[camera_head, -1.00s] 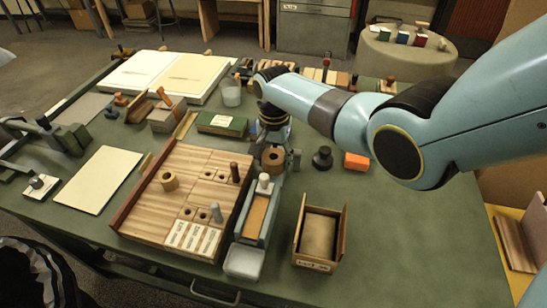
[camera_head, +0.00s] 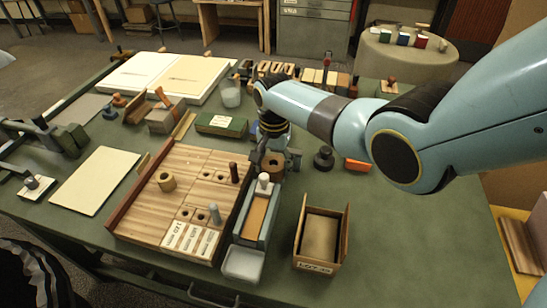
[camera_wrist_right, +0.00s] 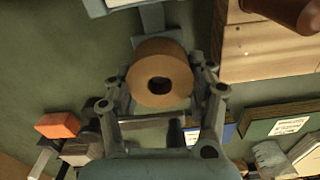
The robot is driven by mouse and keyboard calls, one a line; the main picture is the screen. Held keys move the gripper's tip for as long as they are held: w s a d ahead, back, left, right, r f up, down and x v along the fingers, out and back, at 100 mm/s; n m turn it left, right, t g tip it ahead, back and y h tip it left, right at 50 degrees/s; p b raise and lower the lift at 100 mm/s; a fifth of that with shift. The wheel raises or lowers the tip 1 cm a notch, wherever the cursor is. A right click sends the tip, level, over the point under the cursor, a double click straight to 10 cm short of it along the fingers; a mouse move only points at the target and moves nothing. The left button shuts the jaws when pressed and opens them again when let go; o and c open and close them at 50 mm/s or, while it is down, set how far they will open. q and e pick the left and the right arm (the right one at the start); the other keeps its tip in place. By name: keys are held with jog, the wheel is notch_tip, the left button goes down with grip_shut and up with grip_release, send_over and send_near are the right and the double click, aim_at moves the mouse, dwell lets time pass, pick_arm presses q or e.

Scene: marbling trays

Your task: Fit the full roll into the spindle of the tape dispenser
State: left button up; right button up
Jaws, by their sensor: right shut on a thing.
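The full roll (camera_head: 273,164) is a brown ring with a dark round hole. My right gripper (camera_head: 271,158) is shut on it, with a finger on each side, and its hole faces the camera in the right wrist view (camera_wrist_right: 160,86). The long blue-grey tape dispenser (camera_head: 246,240) stands just in front of the roll in the head view, with a pale-topped upright piece at its far end. Part of it shows at the top of the wrist view (camera_wrist_right: 152,20). I cannot clearly see the spindle or whether the roll touches it.
A wooden tray (camera_head: 112,218) with pegs and a smaller ring stands left of the dispenser. An open wooden box (camera_head: 345,235) stands to the right. A green box (camera_head: 221,124), a dark knob (camera_head: 324,158) and an orange block (camera_head: 358,165) lie around the gripper. The right front table is clear.

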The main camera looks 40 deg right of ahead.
jog(key=shift+f+b, duration=0.6)
jog(key=shift+f, duration=0.2)
jog(key=o, duration=1.3)
jog(key=shift+c, duration=0.2)
jog(key=shift+r, duration=0.1)
notch_tip(320, 180, up, 12)
